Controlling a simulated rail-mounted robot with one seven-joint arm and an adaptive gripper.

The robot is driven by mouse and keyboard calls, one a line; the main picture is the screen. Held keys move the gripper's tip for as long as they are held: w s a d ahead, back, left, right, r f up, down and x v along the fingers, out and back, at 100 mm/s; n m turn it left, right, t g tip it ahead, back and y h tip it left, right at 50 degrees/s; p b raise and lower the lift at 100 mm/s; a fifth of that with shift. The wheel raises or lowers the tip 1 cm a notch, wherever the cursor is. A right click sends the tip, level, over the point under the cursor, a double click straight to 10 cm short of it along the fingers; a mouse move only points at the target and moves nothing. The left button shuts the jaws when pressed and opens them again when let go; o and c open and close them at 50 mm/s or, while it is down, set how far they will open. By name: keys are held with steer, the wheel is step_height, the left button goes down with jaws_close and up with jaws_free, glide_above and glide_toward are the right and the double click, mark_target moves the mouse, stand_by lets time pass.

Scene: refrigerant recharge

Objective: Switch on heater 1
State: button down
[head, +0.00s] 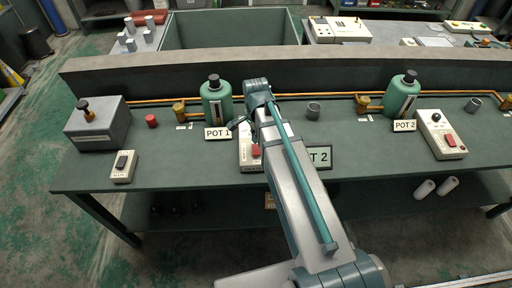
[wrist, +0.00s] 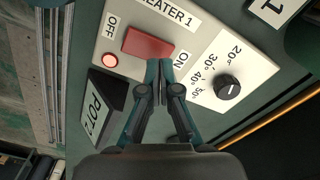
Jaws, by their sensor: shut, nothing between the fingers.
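The heater 1 box (wrist: 202,58) is a pale panel labelled HEATER 1 in the wrist view. It has a red rocker switch (wrist: 147,42) between OFF at left and ON at right, a pinkish round lamp (wrist: 110,60) by OFF, and a black dial (wrist: 227,87) marked in degrees. My gripper (wrist: 160,64) is shut and empty, its tips over the switch's ON end; I cannot tell whether they touch it. In the head view the box (head: 246,160) is partly hidden behind my arm, with the red switch (head: 256,151) just showing.
A dark POT 2 sign (wrist: 101,108) stands close beside the box. Green bottles, POT 1 (head: 216,101) and another (head: 402,96), stand at the back of the bench. A second switch box (head: 441,134) is at right; a grey box (head: 97,126) and small switch (head: 123,166) are at left.

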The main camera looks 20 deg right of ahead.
mark_target(256, 146)
steer(key=shift+r+p, duration=1.35)
steer(key=shift+r, duration=0.75)
